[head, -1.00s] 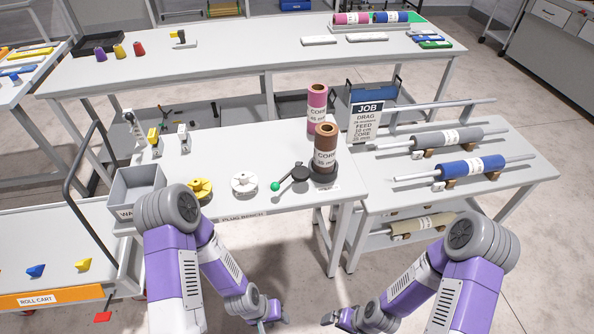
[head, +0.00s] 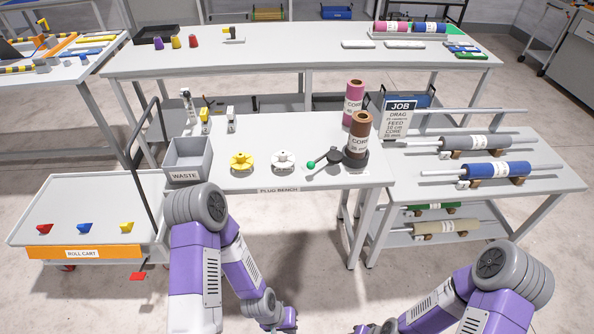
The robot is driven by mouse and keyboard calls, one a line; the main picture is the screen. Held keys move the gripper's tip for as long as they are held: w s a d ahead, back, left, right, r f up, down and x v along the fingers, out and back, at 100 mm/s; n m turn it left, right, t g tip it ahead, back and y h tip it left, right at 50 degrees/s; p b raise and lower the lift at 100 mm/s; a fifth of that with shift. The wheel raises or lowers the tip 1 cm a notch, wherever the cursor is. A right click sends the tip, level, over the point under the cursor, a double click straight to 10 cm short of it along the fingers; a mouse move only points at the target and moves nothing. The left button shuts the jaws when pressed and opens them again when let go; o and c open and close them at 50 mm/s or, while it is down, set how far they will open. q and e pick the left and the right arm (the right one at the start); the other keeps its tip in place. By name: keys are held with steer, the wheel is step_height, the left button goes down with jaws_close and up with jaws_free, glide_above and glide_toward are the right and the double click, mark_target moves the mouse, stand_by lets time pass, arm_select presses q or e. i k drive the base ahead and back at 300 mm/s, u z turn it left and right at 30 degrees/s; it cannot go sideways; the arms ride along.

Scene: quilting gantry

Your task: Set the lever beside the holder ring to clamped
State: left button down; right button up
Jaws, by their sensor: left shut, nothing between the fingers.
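A brown core roll (head: 361,128) stands upright in the ring. I cannot read a clamped mark at the lever. My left gripper (head: 286,326) is low at the bottom edge, in front of the bench and well away from the lever; it is shut and empty. My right gripper (head: 364,328) is barely in view at the bottom edge, its fingers cut off.
A yellow plug (head: 242,162) and a white plug (head: 283,161) lie left of the lever. A grey waste bin (head: 188,157) stands at the bench's left end. A pink core roll (head: 353,102) and a job sign (head: 400,118) stand behind the ring. The roll cart (head: 85,205) is left.

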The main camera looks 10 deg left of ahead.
mark_target(333, 156)
steer(key=u, duration=0.75)
steer(key=i, duration=0.7)
steer(key=z, duration=1.2)
